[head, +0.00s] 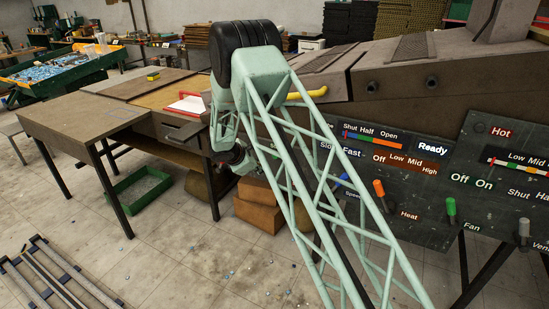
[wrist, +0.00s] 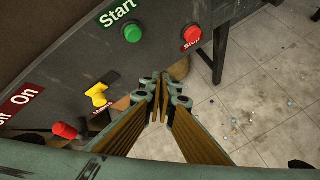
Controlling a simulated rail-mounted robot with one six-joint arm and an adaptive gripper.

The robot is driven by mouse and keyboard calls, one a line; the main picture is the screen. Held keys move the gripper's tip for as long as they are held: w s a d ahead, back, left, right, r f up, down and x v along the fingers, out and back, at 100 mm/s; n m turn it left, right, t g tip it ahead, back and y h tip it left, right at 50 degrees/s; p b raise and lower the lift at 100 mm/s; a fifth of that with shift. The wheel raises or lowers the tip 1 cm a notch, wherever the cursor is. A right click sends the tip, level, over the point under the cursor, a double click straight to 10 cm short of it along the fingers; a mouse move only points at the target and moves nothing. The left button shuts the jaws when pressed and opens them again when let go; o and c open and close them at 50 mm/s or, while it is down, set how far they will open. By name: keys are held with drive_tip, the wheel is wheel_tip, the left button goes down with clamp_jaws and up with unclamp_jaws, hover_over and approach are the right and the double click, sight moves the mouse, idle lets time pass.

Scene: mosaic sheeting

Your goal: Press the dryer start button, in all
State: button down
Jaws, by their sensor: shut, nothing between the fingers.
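The green start button (wrist: 132,33) shows in the wrist view on a dark panel, under the "Start" label (wrist: 118,12). My gripper (wrist: 161,84) is shut and empty. In the wrist view its fingertips lie below and to the right of the green button, apart from it in the picture. How far the tips stand from the panel is unclear. In the head view my arm hides the start button and most of my gripper.
A red button (wrist: 193,34) with a stop label is right of the green one. A yellow switch (wrist: 98,94) and a red lever (wrist: 65,130) are left of my fingers. Cardboard boxes (head: 262,214) and a green tray (head: 135,190) lie on the floor.

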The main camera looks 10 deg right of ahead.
drive_tip(key=w+d+p, duration=0.3)
drive_tip(key=w+d, duration=0.2)
drive_tip(key=w, duration=0.1)
drive_tip(key=shift+w, duration=0.15)
idle(0.4)
